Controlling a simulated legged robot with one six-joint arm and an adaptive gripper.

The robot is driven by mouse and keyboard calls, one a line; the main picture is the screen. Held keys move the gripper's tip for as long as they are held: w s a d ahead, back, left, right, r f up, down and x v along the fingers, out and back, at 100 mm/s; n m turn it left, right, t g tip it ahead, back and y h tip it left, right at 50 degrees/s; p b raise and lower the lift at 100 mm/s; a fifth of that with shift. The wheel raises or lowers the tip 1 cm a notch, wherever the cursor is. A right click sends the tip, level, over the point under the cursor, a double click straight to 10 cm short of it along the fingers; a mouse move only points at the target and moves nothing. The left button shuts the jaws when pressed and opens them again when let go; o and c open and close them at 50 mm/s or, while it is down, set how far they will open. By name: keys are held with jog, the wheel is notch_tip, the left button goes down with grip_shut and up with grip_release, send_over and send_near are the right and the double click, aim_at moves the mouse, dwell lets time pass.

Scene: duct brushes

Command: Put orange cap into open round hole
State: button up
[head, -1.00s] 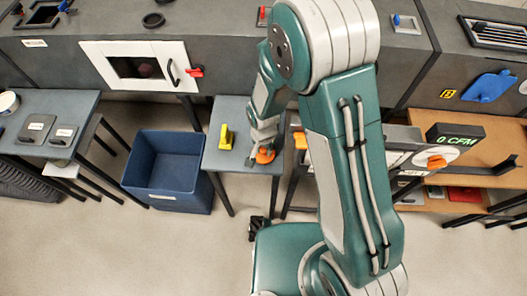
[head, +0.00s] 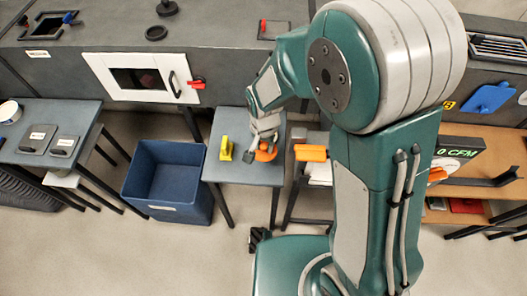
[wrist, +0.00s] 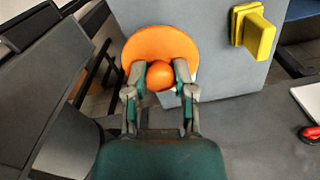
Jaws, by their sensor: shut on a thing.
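The orange cap (head: 266,154) is a flat round disc with a ball-like knob. It is over the right part of the small grey table (head: 225,172). My gripper (wrist: 160,74) is shut on the knob in the wrist view, one finger on each side, with the orange disc (wrist: 150,42) beyond the fingers. In the head view my gripper (head: 264,138) partly hides the cap, and I cannot tell how much gap lies under it. A dark round ring (head: 156,33) is on top of the grey duct; I cannot tell whether it is an open hole.
A yellow block-like piece (head: 226,149) stands on the table left of the cap. A blue bin (head: 165,205) is on the floor to the left. An orange-handled piece (head: 311,153) is close on the right. The duct (head: 225,50) runs behind, with a white-framed hatch (head: 100,70).

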aim_at(264, 146)
jog(key=shift+r, duration=2.3)
jog(key=shift+s, duration=0.1)
